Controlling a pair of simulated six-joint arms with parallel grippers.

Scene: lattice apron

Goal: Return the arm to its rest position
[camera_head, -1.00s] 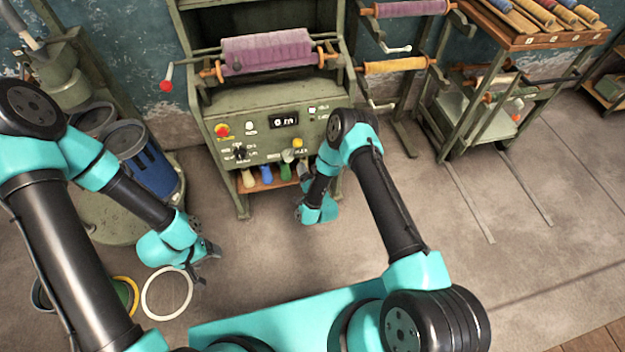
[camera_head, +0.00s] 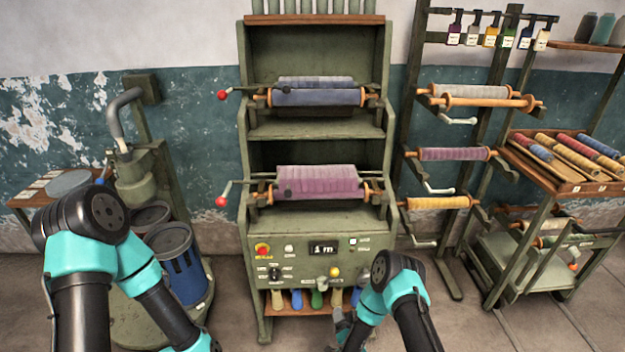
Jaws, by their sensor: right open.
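My right arm (camera_head: 415,315) comes in from the bottom right and bends down at its elbow. My right gripper (camera_head: 338,322) is small and partly hidden behind my forearm; it is open, in front of the low shelf of the green machine, and seems empty. My left arm (camera_head: 85,300) comes in at the bottom left, its forearm slanting down to the right. The left gripper is cut off below the picture edge.
The green machine (camera_head: 310,222) has a control panel (camera_head: 310,255), a purple roll (camera_head: 318,182) and a blue roll (camera_head: 318,97). Blue bin (camera_head: 180,270) stands behind my left forearm. Roller racks (camera_head: 450,154) and a wooden tray (camera_head: 560,172) are right. Floor is clear at lower right.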

